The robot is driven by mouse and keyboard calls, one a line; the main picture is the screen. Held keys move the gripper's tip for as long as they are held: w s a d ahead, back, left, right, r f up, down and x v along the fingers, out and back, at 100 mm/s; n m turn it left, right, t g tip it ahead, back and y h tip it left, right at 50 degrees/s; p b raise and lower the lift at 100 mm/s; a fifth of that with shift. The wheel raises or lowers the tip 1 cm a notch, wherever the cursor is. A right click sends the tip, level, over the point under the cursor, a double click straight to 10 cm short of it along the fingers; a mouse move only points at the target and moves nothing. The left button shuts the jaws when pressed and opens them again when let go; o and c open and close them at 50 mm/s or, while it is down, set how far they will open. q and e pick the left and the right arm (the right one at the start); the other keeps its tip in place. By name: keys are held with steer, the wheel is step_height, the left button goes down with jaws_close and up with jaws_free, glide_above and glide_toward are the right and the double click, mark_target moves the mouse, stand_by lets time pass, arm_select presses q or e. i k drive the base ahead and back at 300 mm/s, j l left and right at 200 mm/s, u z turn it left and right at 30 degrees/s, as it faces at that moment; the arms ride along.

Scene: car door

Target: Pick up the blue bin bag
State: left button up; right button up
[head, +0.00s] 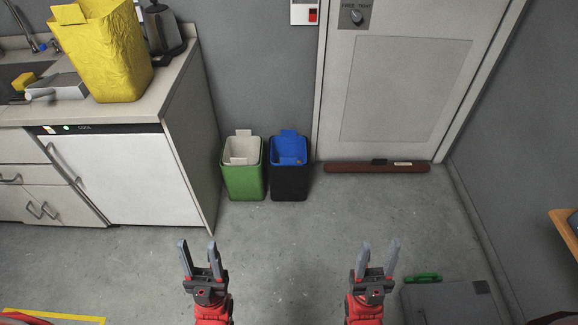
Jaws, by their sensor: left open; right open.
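The blue bin bag (288,146) lines a black bin (289,184) on the floor against the back wall, just left of the door. Its blue rim shows at the top, with a raised tab at the back and a small orange-brown spot inside. My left gripper (198,254) is open and empty, in front of the bins and to the lower left. My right gripper (376,254) is open and empty, to the lower right of the bins. Both are well apart from the bag.
A green bin (244,181) with a white bag (243,152) stands close beside the black bin. The counter (186,130) is at left, holding a yellow bag (104,55) and a kettle (164,30). A brown bar (376,168) lies by the door (404,90). A grey case (450,300) is at lower right. The middle floor is clear.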

mark_target(288, 149)
steer(key=i+j, duration=0.3)
steer(key=i, duration=0.2)
steer(key=i+j, duration=0.25)
steer(key=i, duration=0.2)
steer(key=i+j, duration=0.3)
steer(key=i, duration=0.2)
steer(key=i+j, duration=0.25)
steer(key=i, duration=0.2)
steer(key=i+z, duration=0.05)
